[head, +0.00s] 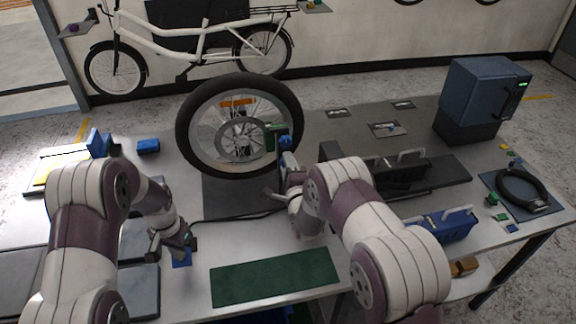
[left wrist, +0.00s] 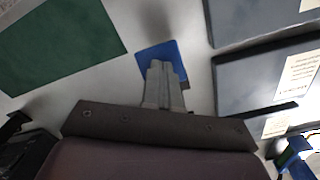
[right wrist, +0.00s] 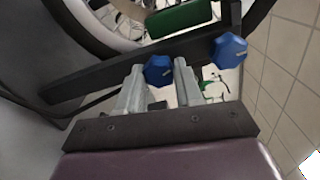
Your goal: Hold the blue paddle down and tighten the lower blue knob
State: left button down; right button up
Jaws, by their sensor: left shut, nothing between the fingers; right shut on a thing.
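The blue paddle (left wrist: 165,55) is a flat blue plate low at the table's left part; it also shows in the head view (head: 181,262). My left gripper (left wrist: 160,68) is shut and empty, its fingertips over the paddle and seeming to touch it. The lower blue knob (right wrist: 158,69) sits on a dark bar in front of the wheel. My right gripper (right wrist: 156,75) is shut on it, one finger each side. A second blue knob (right wrist: 230,50) is on the same bar, to the right. In the head view my arm partly hides the knob area.
The spoked wheel (head: 183,130) stands upright behind my right gripper, with a green block (right wrist: 180,18) near the bar. A green mat (head: 275,278) lies at the front. A blue case (head: 443,228) stands right.

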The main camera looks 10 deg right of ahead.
jog(key=shift+m, duration=1.5)
jog(key=o, duration=1)
jog(key=shift+o, duration=0.2)
